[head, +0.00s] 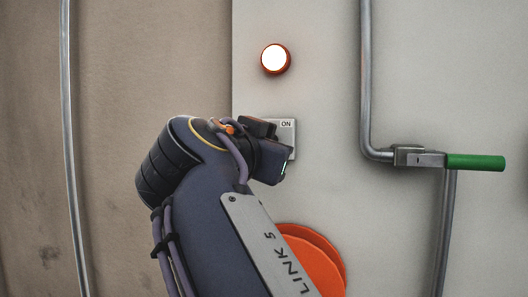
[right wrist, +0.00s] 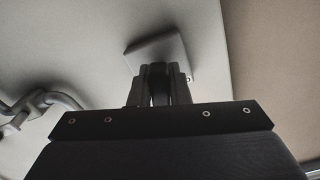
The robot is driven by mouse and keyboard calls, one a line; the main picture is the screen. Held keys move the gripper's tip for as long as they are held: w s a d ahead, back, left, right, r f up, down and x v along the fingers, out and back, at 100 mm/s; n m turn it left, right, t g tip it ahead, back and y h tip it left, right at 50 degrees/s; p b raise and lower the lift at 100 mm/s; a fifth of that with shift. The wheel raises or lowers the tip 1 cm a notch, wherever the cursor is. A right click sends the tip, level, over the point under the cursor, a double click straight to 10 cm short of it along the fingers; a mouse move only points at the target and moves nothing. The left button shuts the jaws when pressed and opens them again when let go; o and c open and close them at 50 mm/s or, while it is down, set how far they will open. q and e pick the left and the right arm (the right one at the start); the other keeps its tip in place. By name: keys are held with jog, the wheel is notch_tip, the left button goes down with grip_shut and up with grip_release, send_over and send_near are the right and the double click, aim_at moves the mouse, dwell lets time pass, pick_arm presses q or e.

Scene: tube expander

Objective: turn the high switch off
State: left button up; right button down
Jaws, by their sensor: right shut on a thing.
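The high switch's plate (head: 288,127) is a small light-grey panel on the pale wall, with "ON" readable at its top. My right gripper (head: 277,157) covers most of it in the head view and hides the switch lever. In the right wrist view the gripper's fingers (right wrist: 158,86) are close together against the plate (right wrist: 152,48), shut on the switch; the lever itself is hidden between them. A round lamp (head: 275,58) with an orange rim above the plate glows white. My left gripper is not in view.
A grey pipe (head: 367,80) with a green-handled lever (head: 475,162) is to the right. An orange disc (head: 318,262) is partly behind my arm below. Another thin pipe (head: 68,130) runs down the brown wall at left. The wall around the lamp is clear.

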jog(key=n, duration=0.2)
jog(key=n+b, duration=0.1)
jog(key=n, duration=0.1)
jog(key=shift+d+n, duration=0.2)
jog(key=shift+n, duration=0.1)
jog(key=n, duration=0.4)
jog(key=shift+s+d+n, duration=0.1)
jog(key=shift+d+n, duration=0.05)
jog(key=shift+n, duration=0.15)
jog(key=c, duration=1.4)
grip_release()
jog(key=shift+o, duration=0.2)
jog(key=b+v, duration=0.2)
jog(key=v, duration=0.6)
jog(key=shift+b, duration=0.35)
